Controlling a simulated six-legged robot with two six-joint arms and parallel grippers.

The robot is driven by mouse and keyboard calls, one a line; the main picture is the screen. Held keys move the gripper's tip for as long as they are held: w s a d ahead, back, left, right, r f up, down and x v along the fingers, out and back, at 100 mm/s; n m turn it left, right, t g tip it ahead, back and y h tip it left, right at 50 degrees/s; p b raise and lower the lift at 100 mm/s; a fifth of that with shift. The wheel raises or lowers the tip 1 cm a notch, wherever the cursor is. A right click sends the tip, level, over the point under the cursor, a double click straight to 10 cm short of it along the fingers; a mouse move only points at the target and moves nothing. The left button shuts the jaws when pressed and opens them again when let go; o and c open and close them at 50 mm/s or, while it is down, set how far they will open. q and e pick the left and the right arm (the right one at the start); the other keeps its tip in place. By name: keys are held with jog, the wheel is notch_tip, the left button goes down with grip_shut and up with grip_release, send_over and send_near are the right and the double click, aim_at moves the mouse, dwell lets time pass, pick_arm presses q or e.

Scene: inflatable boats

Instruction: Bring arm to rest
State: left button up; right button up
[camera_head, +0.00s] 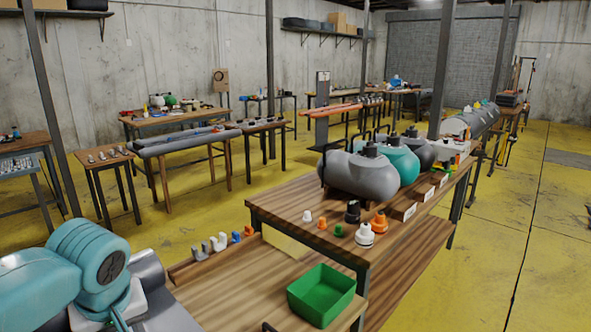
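A large teal ribbed body (88,262) with a dark round cap fills the lower left corner, on a grey rounded surface. A wooden workbench (290,208) stands ahead. On it are a grey tank (355,174), a teal tank (402,163) and several small valve-like fittings in white, orange, green and black. A green open bin (321,294) sits on a lower wooden top at the front and looks empty.
A wooden rack (213,258) with several hooked fittings lies left of the bin. A small dark piece (268,326) shows at the bottom edge. More tables stand behind, one with a long grey tube (185,141). Steel posts rise between them. Yellow floor is open at right.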

pick_arm(q)
jog(key=d+f+m+g+h, duration=0.15)
jog(key=d+f, duration=0.25)
jog(key=f, duration=0.4)
jog(key=d+f+m+h, duration=0.2)
jog(key=d+f, duration=0.2)
jog(key=f, duration=0.5)
jog(key=d+f+m+h, duration=0.15)
jog(key=d+f, duration=0.25)
jog(key=f, duration=0.4)
jog(key=s+d+f+m+h, duration=0.1)
jog(key=s+d+f, duration=0.2)
jog(key=s+f, duration=0.55)
jog(key=s+d+f+h, duration=0.1)
jog(key=s+d+f, duration=0.3)
jog(key=s+f, duration=0.4)
notch_tip(320, 180, down, 12)
jog(key=w+r+b, duration=0.1)
jog(key=w+b, duration=0.1)
jog(key=b, duration=0.9)
notch_tip(320, 180, up, 14)
jog(key=p, duration=1.4)
jog(key=shift+a+f+g, duration=0.15)
jog(key=shift+f+g, duration=0.1)
jog(key=shift+g, duration=0.1)
